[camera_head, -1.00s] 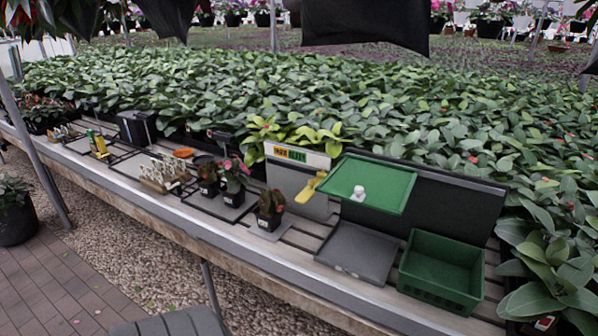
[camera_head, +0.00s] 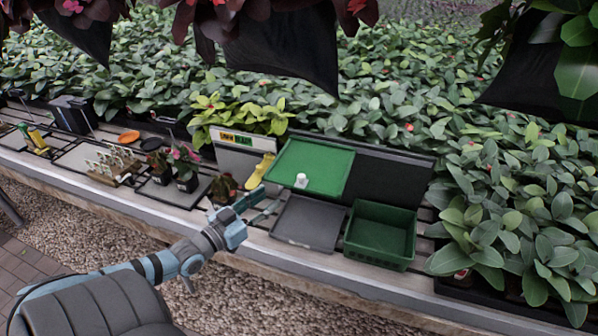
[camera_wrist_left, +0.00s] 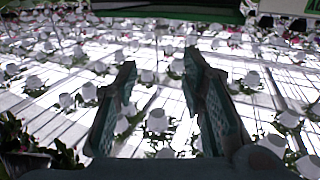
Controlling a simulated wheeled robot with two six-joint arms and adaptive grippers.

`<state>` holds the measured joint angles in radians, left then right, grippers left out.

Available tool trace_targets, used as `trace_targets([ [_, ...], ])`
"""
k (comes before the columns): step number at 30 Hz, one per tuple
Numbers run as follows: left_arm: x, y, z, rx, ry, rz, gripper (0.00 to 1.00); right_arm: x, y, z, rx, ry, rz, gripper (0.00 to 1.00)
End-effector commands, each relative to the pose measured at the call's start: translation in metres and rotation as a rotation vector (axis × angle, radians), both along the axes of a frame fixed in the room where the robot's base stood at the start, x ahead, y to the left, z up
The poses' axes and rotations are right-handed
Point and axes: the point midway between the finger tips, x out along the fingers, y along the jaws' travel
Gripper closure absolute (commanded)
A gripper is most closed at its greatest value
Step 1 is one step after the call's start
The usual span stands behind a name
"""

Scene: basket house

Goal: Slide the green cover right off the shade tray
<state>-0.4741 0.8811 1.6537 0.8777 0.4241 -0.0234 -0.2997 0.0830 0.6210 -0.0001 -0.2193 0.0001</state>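The green cover (camera_head: 325,166) is a flat rectangular lid with a white knob (camera_head: 301,181) near its front left. It sits at the back of the bench, above and behind a dark grey shallow tray (camera_head: 308,222). What lies under the cover is hidden. My left gripper (camera_head: 270,203) reaches in from the front left and is left of the grey tray, below the cover's left side, apart from the knob. In the left wrist view its two fingers (camera_wrist_left: 160,68) are spread with nothing between them. My right gripper is in neither view.
A green crate (camera_head: 378,238) stands right of the grey tray. A dark panel (camera_head: 393,178) rises behind. Left are a signboard (camera_head: 232,160), a yellow tool (camera_head: 260,171) and small potted plants (camera_head: 223,189). Hanging pots (camera_head: 283,62) and dense foliage fill the back.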

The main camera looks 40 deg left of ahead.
Motion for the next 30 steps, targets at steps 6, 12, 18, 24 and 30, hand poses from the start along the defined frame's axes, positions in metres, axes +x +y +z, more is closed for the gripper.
trace_targets([
  [6, 0.06, -0.003, -0.014, 0.002, -0.007, 0.001, 0.63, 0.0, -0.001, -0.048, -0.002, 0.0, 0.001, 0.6],
  [12, 0.101, -0.005, -0.015, 0.001, -0.003, 0.003, 0.63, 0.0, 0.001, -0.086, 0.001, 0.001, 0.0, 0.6],
  [18, 0.123, -0.007, -0.012, 0.001, 0.001, 0.002, 0.63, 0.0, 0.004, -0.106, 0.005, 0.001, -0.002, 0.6],
  [24, 0.129, -0.007, -0.007, 0.001, 0.003, 0.002, 0.63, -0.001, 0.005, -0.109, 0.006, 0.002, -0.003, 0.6],
  [30, 0.129, -0.007, -0.006, 0.001, 0.003, 0.002, 0.66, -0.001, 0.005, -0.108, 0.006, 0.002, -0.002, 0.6],
])
